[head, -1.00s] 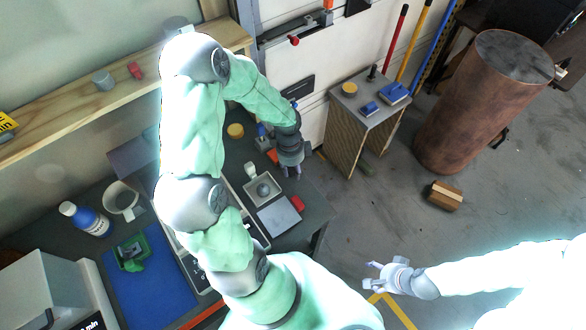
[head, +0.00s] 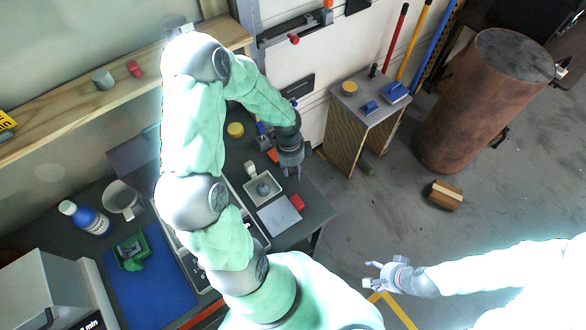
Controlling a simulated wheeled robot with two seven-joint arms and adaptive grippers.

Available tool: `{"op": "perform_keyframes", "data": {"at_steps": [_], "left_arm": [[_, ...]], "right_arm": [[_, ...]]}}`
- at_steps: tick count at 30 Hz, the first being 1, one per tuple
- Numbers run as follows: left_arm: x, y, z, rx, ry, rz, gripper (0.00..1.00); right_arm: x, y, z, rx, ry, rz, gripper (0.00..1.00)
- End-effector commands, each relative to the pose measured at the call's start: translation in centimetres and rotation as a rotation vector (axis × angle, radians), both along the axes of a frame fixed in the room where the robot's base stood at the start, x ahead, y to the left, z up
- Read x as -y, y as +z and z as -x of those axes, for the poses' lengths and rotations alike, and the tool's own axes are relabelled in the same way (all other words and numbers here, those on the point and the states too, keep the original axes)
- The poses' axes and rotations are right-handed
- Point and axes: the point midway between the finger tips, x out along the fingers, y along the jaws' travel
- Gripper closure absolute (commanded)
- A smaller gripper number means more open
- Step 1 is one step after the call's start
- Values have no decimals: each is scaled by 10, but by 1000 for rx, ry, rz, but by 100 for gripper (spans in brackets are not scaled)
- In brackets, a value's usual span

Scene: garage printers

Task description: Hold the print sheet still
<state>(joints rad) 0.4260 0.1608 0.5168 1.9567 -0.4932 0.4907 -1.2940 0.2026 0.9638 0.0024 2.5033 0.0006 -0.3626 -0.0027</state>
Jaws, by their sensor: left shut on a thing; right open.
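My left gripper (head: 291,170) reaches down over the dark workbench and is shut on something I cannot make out. Its fingertips are at the far right corner of a pale square tray (head: 284,189) with a round grey piece (head: 263,188) in it. A flat grey sheet (head: 279,216), possibly the print sheet, lies on the bench in front of the tray, apart from the fingertips in this view. My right gripper (head: 374,274) is open and empty over the floor, right of the bench. My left arm hides the middle of the bench.
A red block (head: 297,202) is beside the sheet. A yellow disc (head: 235,130) is further back. A small stand (head: 368,115) and a brown drum (head: 485,100) stand at the right.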

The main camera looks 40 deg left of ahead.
Motion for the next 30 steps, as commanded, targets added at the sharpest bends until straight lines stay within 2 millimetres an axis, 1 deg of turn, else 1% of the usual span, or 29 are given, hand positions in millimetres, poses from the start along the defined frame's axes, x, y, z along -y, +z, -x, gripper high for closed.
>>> {"op": "perform_keyframes", "data": {"at_steps": [17, 18, 20, 21, 30], "left_arm": [[0, -6, 0, 0, 0, 0, 100], [0, -6, 0, 0, 0, 0, 58], [0, -6, 0, 0, 0, 0, 41], [0, -6, 0, 0, 0, 0, 38], [0, -6, 0, 0, 0, 0, 38]], "right_arm": [[0, -4, 0, 0, 0, 0, 32], [0, -4, 0, 0, 0, 0, 32], [0, -4, 0, 0, 0, 0, 32], [0, -4, 0, 0, 0, 0, 32], [0, -4, 0, 0, 0, 0, 32]]}}
